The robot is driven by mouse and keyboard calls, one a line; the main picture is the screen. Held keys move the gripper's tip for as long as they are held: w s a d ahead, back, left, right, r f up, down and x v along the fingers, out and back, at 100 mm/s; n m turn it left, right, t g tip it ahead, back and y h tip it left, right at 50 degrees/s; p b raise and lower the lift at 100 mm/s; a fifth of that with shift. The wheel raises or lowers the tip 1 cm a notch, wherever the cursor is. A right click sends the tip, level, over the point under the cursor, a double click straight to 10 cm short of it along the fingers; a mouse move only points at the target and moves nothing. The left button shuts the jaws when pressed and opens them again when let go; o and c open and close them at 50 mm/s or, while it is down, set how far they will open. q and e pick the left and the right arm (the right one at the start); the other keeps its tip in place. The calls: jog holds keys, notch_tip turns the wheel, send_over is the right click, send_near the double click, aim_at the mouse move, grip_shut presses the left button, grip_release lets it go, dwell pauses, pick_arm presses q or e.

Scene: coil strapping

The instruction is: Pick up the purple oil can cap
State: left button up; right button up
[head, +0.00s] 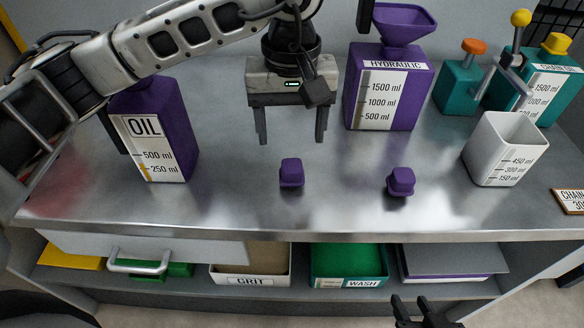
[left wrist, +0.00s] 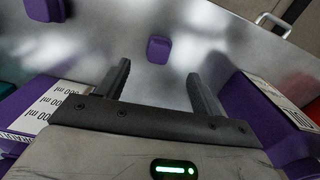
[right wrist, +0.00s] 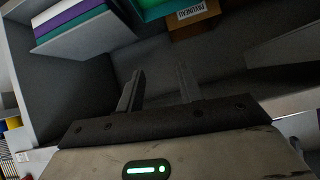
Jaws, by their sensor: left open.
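Two small purple caps stand on the steel bench. One cap (head: 291,173) is left of the other cap (head: 400,182); neither carries a readable mark. My left gripper (head: 291,138) is open and empty, pointing down behind the left cap. In the left wrist view, that cap (left wrist: 159,49) lies beyond the open fingers, apart from them. The other cap (left wrist: 45,8) is at the upper left corner there. The purple oil can (head: 165,125) stands at the left, partly hidden by my left arm. My right gripper (head: 412,308) is open and empty, low in front of the bench.
A purple hydraulic can (head: 390,90) with a funnel (head: 402,24) stands behind the caps. A white measuring cup (head: 503,150) and teal cans (head: 535,85) are at the right. Bins (head: 250,280) sit on the shelf below. The bench around the caps is clear.

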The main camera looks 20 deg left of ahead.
aim_at(292, 165)
pick_arm(q)
notch_tip(292, 165, down, 9)
jog(key=shift+w+f+p, duration=0.1)
jog(key=shift+w+p, duration=0.05)
jog(key=shift+p, duration=0.5)
jog(key=shift+c, duration=0.3)
jog(key=c, duration=1)
